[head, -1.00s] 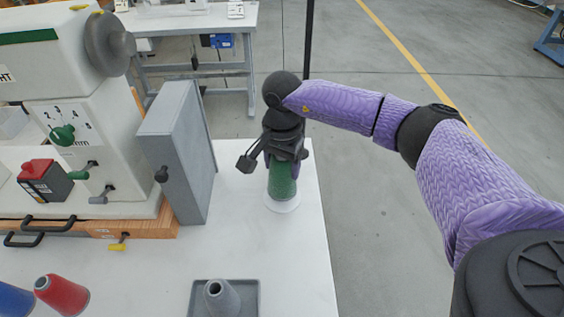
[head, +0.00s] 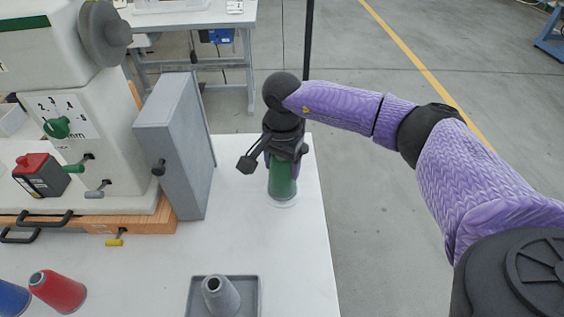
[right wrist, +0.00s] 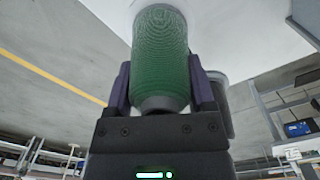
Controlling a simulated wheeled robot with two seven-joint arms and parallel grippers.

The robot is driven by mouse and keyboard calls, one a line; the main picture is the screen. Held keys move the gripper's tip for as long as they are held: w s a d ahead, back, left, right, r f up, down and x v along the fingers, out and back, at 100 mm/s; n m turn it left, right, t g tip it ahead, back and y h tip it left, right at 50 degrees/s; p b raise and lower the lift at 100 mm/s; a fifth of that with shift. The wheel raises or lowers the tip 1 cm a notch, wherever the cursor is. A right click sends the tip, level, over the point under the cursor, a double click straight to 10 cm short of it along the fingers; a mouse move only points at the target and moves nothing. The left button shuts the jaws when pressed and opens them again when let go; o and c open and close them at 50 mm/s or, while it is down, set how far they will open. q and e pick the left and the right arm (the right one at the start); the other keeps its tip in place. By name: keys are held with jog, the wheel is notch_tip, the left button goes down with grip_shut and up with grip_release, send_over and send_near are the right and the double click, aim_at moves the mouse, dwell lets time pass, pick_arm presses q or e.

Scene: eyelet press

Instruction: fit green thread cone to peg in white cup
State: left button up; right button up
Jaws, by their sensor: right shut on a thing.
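My right gripper (head: 284,158) is shut on the green thread cone (head: 283,182), near the table's far right corner. In the right wrist view, the green cone (right wrist: 160,60) stands between the two fingers, its narrow grey end toward the palm and its wide end toward the white table. A pale round rim, seemingly the white cup (head: 284,205), shows just below the cone. The peg is hidden by the cone, and I cannot tell whether the cone's foot is around it. My left gripper is not in view.
A grey upright panel (head: 172,150) of the press stands left of the gripper. A grey tray (head: 254,298) with a grey cone (head: 221,296) is at the front. The white tabletop between is clear.

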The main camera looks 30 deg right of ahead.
jog(key=shift+f, duration=0.3)
jog(key=o, duration=1.3)
jog(key=shift+o, duration=0.2)
jog(key=shift+r, duration=0.15)
jog(key=shift+r+p, duration=1.8)
jog(key=shift+r, duration=0.7)
jog(key=shift+f, duration=0.1)
